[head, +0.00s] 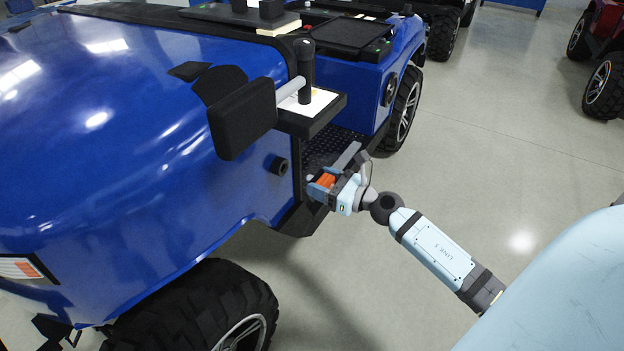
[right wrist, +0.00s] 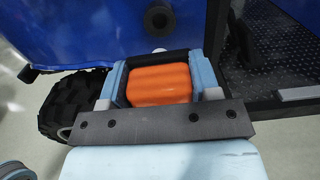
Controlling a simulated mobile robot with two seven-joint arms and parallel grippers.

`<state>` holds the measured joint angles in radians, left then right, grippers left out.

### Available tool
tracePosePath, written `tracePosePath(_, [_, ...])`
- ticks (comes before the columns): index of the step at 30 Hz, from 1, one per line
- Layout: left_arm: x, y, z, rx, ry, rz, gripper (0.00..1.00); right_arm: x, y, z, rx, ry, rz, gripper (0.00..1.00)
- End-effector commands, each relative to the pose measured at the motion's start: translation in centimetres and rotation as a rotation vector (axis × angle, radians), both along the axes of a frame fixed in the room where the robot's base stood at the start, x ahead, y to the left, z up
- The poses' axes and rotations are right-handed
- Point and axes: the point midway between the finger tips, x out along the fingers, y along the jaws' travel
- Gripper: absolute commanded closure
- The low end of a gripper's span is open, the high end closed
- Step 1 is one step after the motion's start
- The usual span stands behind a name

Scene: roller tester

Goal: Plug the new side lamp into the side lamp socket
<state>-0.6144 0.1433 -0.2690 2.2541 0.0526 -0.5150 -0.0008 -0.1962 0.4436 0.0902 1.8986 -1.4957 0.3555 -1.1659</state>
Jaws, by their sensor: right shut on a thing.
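The new side lamp, an orange block (head: 326,180), is between the fingers of my right gripper (head: 323,184). The right wrist view also shows the lamp (right wrist: 160,84), with a blue finger (right wrist: 113,82) on either side. My right gripper is shut on it, beside the blue vehicle. A short black round fitting, which looks like the side lamp socket (head: 279,166), sticks out of the vehicle's blue side, left of the lamp and apart from it. It also shows as a dark cylinder (right wrist: 160,18) beyond the lamp in the right wrist view. My left gripper is not in view.
The black mirror (head: 242,118) juts out above the socket. A black shelf (head: 312,112) and a dark ribbed step (head: 335,142) are close to my gripper. A front tyre (head: 200,310) stands below. The floor (head: 480,150) to the right is clear.

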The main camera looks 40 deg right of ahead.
Motion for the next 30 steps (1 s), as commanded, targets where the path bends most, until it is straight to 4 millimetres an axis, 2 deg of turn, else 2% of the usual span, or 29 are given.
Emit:
tracePosePath(11, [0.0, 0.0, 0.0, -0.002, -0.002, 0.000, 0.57, 0.0, 0.0, 0.1, -0.001, -0.003, 0.003, 0.91])
tracePosePath(30, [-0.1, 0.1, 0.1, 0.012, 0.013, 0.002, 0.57, 4.7, 2.0, 0.1, 0.000, -0.002, 0.003, 0.91])
